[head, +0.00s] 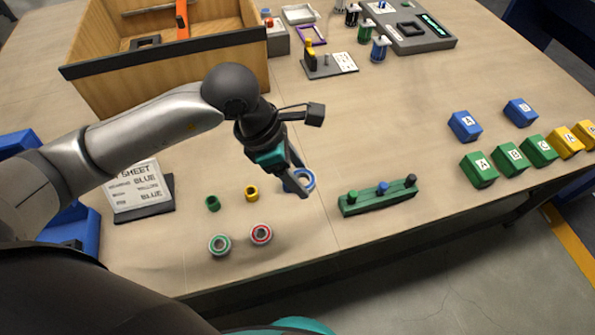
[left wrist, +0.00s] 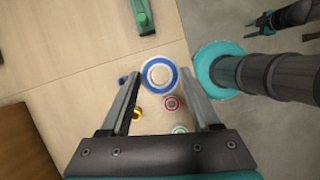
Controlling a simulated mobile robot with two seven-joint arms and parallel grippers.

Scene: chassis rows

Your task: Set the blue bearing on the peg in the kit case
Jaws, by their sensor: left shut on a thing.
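The blue bearing (head: 306,180) is a blue ring with a pale inner ring. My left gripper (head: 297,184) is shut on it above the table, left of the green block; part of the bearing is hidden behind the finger. In the left wrist view the bearing (left wrist: 159,75) sits between the fingertips, its face toward the camera. A grey case (head: 430,44) at the back right, probably the kit case, has a black square frame, a green display and a small blue part at its far edge. I cannot clearly make out its peg. A dark part at the wrist view's upper right (left wrist: 285,17) looks like my right gripper.
A green block (head: 352,206) with several coloured knobs lies right of the bearing. Green-ringed (head: 220,245) and red-ringed (head: 261,234) bearings stand near the front edge. A wooden box (head: 170,75) is at the back left. Lettered blocks are at right. The table's middle is clear.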

